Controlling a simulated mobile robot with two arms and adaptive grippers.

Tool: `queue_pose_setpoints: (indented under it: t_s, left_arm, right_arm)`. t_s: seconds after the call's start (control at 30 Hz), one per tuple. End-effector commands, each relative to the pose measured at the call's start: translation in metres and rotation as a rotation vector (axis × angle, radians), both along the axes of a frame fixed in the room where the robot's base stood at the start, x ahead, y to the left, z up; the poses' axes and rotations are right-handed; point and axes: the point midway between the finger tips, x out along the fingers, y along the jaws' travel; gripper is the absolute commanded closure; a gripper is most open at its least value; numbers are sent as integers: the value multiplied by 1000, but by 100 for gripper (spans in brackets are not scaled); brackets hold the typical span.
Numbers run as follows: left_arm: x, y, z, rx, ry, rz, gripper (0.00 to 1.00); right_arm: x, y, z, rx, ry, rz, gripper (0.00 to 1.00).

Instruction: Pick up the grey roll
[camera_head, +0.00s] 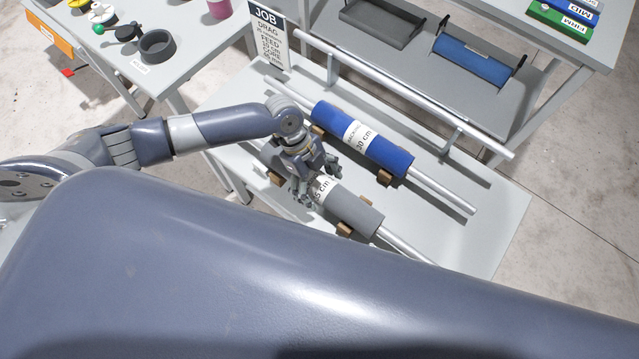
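The grey roll (357,207) lies on wooden blocks on the grey table, on a metal bar, with a white label reading "5 cm" in part. My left gripper (316,184) is over the left half of this roll, fingers pointing down and spread apart across it. It hides part of the roll and its label. I cannot tell whether the fingers touch the roll. My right gripper is out of view.
A blue roll (385,152) with a white label lies on its own blocks and bar just behind. A raised metal rail (420,105) and a job sign (269,38) stand beyond it. A side table (188,48) holds a dark round bowl (158,46). A large arm link of mine fills the foreground.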

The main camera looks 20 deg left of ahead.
Motion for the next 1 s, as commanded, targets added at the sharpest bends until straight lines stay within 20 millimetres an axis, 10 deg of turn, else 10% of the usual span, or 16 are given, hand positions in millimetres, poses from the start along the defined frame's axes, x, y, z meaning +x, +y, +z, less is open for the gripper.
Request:
queue_pose_setpoints:
  t_s: [0.3,0.63,1.0]
  left_arm:
    - [1,-1,2,-3,-1,0,93]
    - [2,-1,9,-3,-4,0,93]
    - [2,0,72,-4,-8,-2,93]
  right_arm:
    - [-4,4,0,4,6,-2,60]
    - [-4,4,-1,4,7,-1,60]
    - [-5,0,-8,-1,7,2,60]
